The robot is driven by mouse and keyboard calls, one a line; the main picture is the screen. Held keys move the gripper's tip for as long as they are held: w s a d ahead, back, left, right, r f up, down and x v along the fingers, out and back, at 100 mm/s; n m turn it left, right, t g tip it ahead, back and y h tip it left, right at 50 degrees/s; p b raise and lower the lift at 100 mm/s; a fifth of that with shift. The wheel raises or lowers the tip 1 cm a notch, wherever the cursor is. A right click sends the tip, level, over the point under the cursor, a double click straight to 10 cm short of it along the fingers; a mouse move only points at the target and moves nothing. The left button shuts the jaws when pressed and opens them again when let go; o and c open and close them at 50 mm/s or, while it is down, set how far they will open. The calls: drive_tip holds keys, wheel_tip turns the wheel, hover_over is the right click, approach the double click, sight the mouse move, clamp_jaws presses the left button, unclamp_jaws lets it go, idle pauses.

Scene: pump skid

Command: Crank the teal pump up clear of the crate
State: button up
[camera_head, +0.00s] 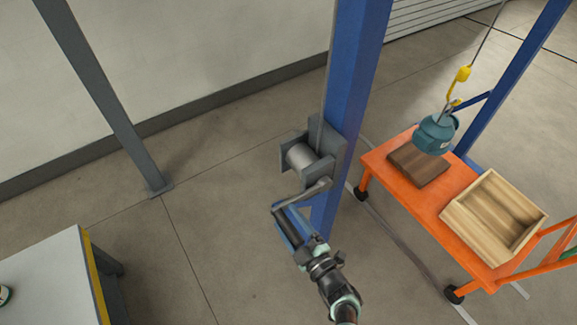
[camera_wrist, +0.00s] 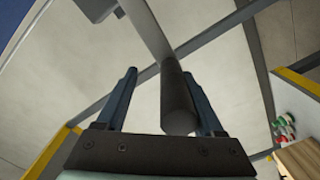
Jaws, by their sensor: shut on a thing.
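The teal pump (camera_head: 435,135) hangs upright from a yellow hook (camera_head: 462,76) and cable. In the head view it overlaps a brown wooden board (camera_head: 425,172); I cannot tell how large any gap below it is. The open wooden crate (camera_head: 470,222) stands to its right, apart from it in the picture, and looks empty. The winch drum (camera_head: 301,157) is fixed to a blue post, with its crank arm (camera_head: 305,194) pointing down-left. My gripper (camera_head: 291,222) is shut on the dark crank handle (camera_head: 288,232); in the wrist view the handle (camera_wrist: 178,100) lies between the blue fingers.
The orange cart (camera_head: 395,190) carries the board and crate. The blue post (camera_head: 350,90) rises close beside my gripper. A grey post (camera_head: 105,100) stands at left, and a table (camera_head: 50,280) with a yellow edge at lower left. Floor between them is clear.

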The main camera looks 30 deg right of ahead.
drive_tip(key=shift+a, duration=0.15)
idle(0.4)
drive_tip(key=shift+s, duration=0.15)
drive_tip(key=s+p, duration=0.3)
drive_tip(key=s, duration=0.9)
drive_tip(key=shift+s+p, duration=0.3)
drive_tip(key=shift+s, duration=0.05)
